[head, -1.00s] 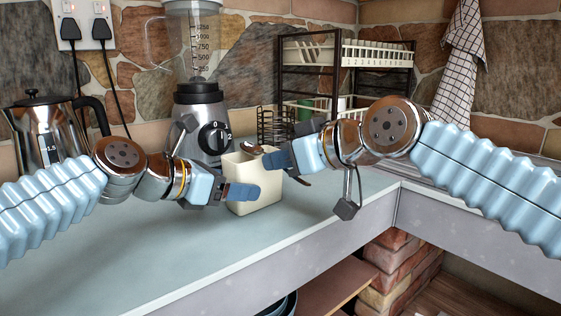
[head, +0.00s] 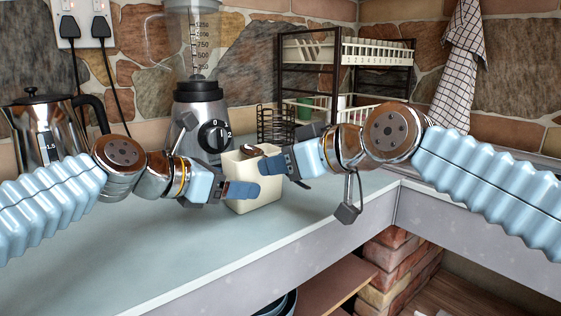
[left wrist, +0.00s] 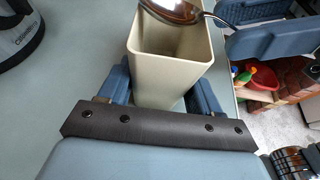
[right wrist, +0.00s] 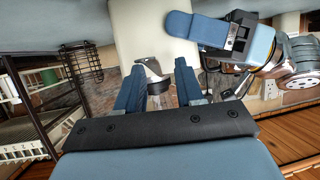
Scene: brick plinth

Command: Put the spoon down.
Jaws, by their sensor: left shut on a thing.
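The cream open-topped container (head: 262,197) is upright at the counter; whether its base touches the counter is unclear. My left gripper (head: 240,190) is shut on its sides, one finger on each side in the left wrist view. The metal spoon (left wrist: 175,10) has its bowl over the container's mouth, and its handle runs right toward my right gripper. In the head view the spoon's bowl (head: 250,151) shows above the rim. My right gripper (head: 285,168) is beside the container, its fingers (right wrist: 158,88) apart around the spoon's handle (right wrist: 153,68). Most of the handle is hidden.
A blender (head: 202,120) stands behind the container, and a kettle (head: 45,135) is at the left. A wire holder (head: 276,124) and a two-tier dish rack (head: 345,75) stand behind my right gripper. The counter (head: 150,250) in front is clear to its front edge.

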